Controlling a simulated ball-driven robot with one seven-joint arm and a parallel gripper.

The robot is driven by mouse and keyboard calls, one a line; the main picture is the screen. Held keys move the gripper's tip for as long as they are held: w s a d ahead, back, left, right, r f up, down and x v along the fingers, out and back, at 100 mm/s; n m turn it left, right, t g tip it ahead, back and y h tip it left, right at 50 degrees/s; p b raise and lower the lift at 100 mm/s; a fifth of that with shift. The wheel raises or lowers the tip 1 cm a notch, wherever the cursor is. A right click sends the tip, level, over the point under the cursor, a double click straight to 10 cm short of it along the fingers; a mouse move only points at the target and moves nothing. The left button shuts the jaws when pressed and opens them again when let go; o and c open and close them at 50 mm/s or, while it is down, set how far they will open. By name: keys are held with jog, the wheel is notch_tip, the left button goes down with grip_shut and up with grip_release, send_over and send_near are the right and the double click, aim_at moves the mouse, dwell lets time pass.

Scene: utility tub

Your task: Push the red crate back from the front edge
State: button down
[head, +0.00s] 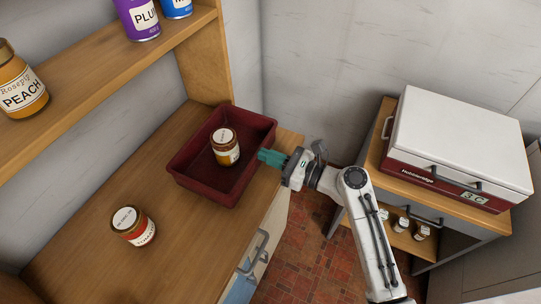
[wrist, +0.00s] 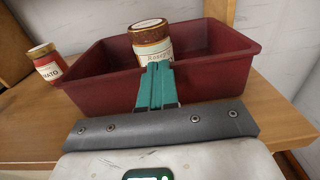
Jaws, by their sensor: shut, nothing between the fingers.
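The red crate (head: 195,185) is a dark red open tub on the wooden counter, near its front edge, in the head view. It also shows across the wrist view (wrist: 100,88). A jar with a brown lid and a cream label (head: 225,148) stands upright inside it; its label is partly hidden in the wrist view (wrist: 151,45). My gripper (head: 268,157) has teal fingers, shut together and empty, at the crate's front wall. In the wrist view the fingers (wrist: 157,70) overlap the front wall and rim. I cannot tell whether they touch it.
A tomato jar (head: 134,226) stands on the wooden counter (head: 75,255), apart from the crate. A shelf (head: 110,65) with jars and cans runs above the back. A white-lidded appliance (head: 460,140) stands on a separate cabinet at right. The counter's near-left part is clear.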

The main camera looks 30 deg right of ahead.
jog(key=p+x, duration=0.1)
jog(key=x, duration=1.3)
jog(key=shift+a, duration=0.1)
